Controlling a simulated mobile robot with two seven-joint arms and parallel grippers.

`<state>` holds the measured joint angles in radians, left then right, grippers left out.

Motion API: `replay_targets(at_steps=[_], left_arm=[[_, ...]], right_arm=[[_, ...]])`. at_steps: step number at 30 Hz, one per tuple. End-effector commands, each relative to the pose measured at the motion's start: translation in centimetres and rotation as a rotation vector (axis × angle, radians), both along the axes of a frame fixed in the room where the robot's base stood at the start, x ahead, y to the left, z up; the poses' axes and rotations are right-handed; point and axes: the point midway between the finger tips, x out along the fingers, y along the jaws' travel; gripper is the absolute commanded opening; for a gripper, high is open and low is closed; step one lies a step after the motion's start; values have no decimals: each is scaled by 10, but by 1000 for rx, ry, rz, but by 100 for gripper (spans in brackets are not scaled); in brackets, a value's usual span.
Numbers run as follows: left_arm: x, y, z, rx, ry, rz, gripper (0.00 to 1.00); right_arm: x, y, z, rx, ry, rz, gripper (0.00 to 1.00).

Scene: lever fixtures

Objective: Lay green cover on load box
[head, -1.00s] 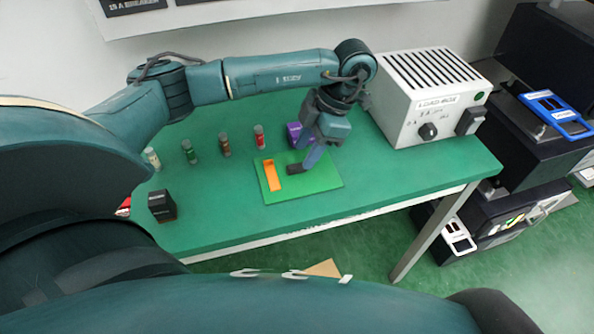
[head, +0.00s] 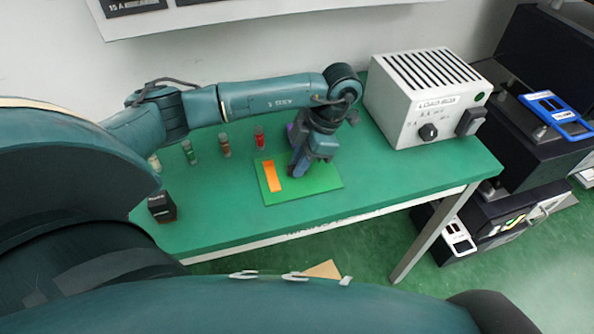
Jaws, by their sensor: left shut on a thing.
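The green cover (head: 318,183) is a flat bright green plate with an orange strip (head: 271,176) near its left side. It appears to lie flat on the table, left of the load box and in front of it. The load box (head: 400,104) is a light grey case with a slotted top, a black knob and a printed label. My left gripper (head: 297,174) points down at the middle of the cover and is shut on it, hiding the part it grips. My right gripper is not in view.
Several small capped vials, including a red one (head: 259,138) and a green one (head: 189,152), stand in a row on the green table (head: 400,178). A small black box (head: 161,207) is at the left. Dark equipment (head: 545,120) stands beyond the table's right edge. The load box's slotted top is clear.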

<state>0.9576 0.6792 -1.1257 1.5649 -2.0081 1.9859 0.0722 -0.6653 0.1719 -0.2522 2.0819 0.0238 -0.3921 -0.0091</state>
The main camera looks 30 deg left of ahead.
Motion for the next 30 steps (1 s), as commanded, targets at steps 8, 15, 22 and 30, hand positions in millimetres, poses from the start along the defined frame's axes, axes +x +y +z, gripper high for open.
replay_targets(at_steps=[8, 15, 22, 30], left_arm=[[0, 0, 0, 0, 0, 0, 0], [1, 0, 6, -1, -2, 0, 0], [2, 1, 50, 1, -6, -1, 0], [1, 0, 92, 2, -4, -2, 0]], right_arm=[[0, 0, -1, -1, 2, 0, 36], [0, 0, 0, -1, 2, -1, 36], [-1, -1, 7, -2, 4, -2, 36], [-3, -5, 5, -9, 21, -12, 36]])
